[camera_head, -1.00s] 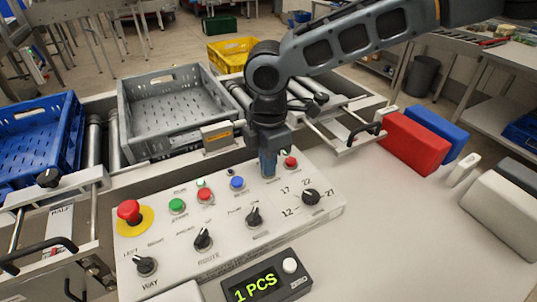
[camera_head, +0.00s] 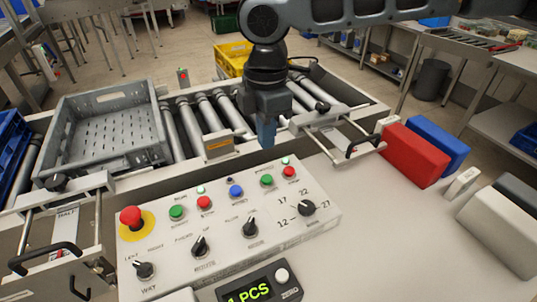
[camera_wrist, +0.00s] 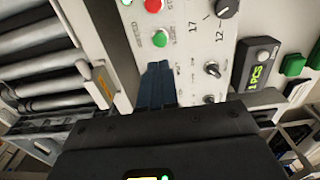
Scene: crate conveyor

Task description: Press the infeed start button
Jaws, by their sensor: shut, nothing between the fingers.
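The white control panel (camera_head: 225,225) carries a left green button (camera_head: 176,212) and a right green button (camera_head: 266,180). Their labels are too small to read, so I cannot tell which is the infeed start. A red button (camera_head: 289,172) sits beside the right green one, with a small green lamp (camera_head: 285,160) above it. My gripper (camera_head: 266,140) is shut and empty, raised above and behind the panel's right green button, apart from it. In the wrist view a green button (camera_wrist: 159,38) shows just beyond the fingertips (camera_wrist: 156,70).
A grey crate (camera_head: 68,118) stands on the conveyor rollers (camera_head: 205,115), with a blue crate (camera_head: 12,150) at the left edge. The panel also has a red mushroom button (camera_head: 131,216), a blue button (camera_head: 236,191) and knobs. Red (camera_head: 413,152) and blue (camera_head: 440,140) blocks stand right.

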